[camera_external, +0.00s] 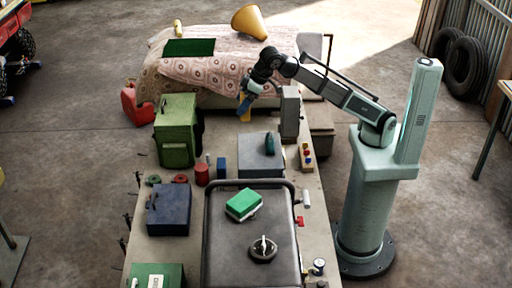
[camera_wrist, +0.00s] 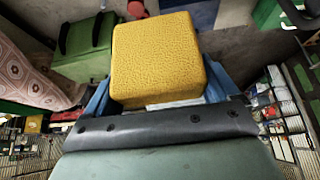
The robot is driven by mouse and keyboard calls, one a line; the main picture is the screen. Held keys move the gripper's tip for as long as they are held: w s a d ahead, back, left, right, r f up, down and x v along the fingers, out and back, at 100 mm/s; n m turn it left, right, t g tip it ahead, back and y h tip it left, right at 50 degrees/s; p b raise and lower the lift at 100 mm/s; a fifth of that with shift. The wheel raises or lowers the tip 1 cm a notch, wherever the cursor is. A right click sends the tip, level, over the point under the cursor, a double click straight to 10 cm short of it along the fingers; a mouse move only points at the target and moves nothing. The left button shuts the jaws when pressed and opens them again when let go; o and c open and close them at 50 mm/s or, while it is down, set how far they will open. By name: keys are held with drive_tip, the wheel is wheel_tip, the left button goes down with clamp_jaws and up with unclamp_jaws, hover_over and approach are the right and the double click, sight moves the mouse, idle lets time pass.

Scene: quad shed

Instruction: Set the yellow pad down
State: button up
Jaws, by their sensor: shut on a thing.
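The yellow pad (camera_wrist: 157,57) is a block with a rough textured face, held between the blue fingers of my gripper (camera_wrist: 160,95) in the wrist view. In the external view my gripper (camera_external: 246,104) is over the far end of the long workbench (camera_external: 220,128). A small part of the yellow pad (camera_external: 245,115) shows below the fingers there. I cannot tell whether the pad touches the bench.
A grey box (camera_external: 290,112) stands just right of my gripper. A green case (camera_external: 175,135) is at left, and a patterned cloth (camera_external: 215,77) lies behind. A grey case (camera_external: 260,165), a blue box (camera_external: 168,210) and a green sponge (camera_external: 243,204) are nearer the camera.

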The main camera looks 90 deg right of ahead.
drive_tip(key=w+d+m+h, duration=0.15)
drive_tip(key=d+m, duration=0.25)
drive_tip(key=d, duration=1.7)
drive_tip(key=shift+h, duration=0.25)
drive_tip(key=shift+s+a+f, duration=0.1)
drive_tip(key=shift+f, duration=10)
drive_tip(key=shift+s+f, duration=0.1)
drive_tip(key=shift+f, duration=9.95)
drive_tip(key=o, duration=0.8)
drive_tip(key=shift+f, duration=0.1)
drive_tip(key=shift+c, duration=0.2)
drive_tip(key=v, duration=1.2)
drive_tip(key=shift+w+r, duration=0.25)
